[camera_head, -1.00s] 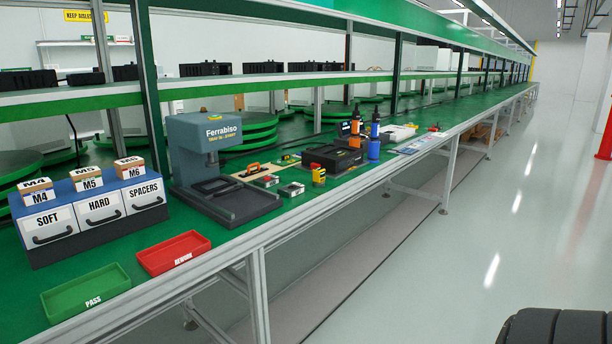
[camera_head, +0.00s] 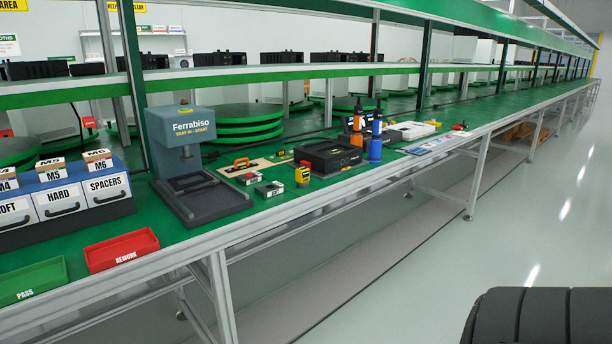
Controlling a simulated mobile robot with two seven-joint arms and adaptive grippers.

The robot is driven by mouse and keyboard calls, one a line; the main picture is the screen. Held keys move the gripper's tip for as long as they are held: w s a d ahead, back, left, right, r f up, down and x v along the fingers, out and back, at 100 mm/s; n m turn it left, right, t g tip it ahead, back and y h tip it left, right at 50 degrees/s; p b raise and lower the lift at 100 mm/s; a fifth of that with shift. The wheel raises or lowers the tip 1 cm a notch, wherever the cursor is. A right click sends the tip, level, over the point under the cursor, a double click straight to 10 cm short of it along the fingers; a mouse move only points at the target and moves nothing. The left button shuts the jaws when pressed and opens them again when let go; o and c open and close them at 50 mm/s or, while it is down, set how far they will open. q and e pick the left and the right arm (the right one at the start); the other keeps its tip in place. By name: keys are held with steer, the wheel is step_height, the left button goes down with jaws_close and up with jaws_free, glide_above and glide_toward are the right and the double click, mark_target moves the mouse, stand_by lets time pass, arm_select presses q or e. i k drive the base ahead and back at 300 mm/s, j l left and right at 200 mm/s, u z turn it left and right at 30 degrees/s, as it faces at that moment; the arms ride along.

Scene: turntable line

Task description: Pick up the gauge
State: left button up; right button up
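I cannot tell for sure which item is the gauge. Several small tools lie on the green bench right of the grey Ferrabiso press (camera_head: 180,130). One is a yellow item with a dark and red top (camera_head: 302,174), standing upright near the bench's front edge. Left of it are two small grey boxes, one with a red top (camera_head: 250,179) and one with a pale top (camera_head: 270,189). An orange-handled tool (camera_head: 241,164) lies on a tan board (camera_head: 257,167) behind them. Neither of my grippers is in view.
A black case (camera_head: 328,160) and orange and blue bottles (camera_head: 375,140) stand further right. A red REWORK tray (camera_head: 122,250), green PASS tray (camera_head: 30,280) and drawer unit (camera_head: 70,200) are at left. An upper shelf (camera_head: 300,72) runs above.

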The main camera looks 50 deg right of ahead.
mark_target(302, 174)
steer(key=k+l, duration=0.15)
steer(key=l, duration=0.2)
steer(key=k+l, duration=0.15)
steer(key=l, duration=0.2)
steer(key=k+l+u, duration=0.1)
steer(key=l, duration=0.3)
steer(key=k+l, duration=0.15)
steer(key=l, duration=0.2)
steer(key=k+l, duration=0.15)
steer(key=l, duration=0.15)
steer(key=k+l+u, duration=0.1)
steer(key=l, duration=0.25)
steer(key=k, duration=0.05)
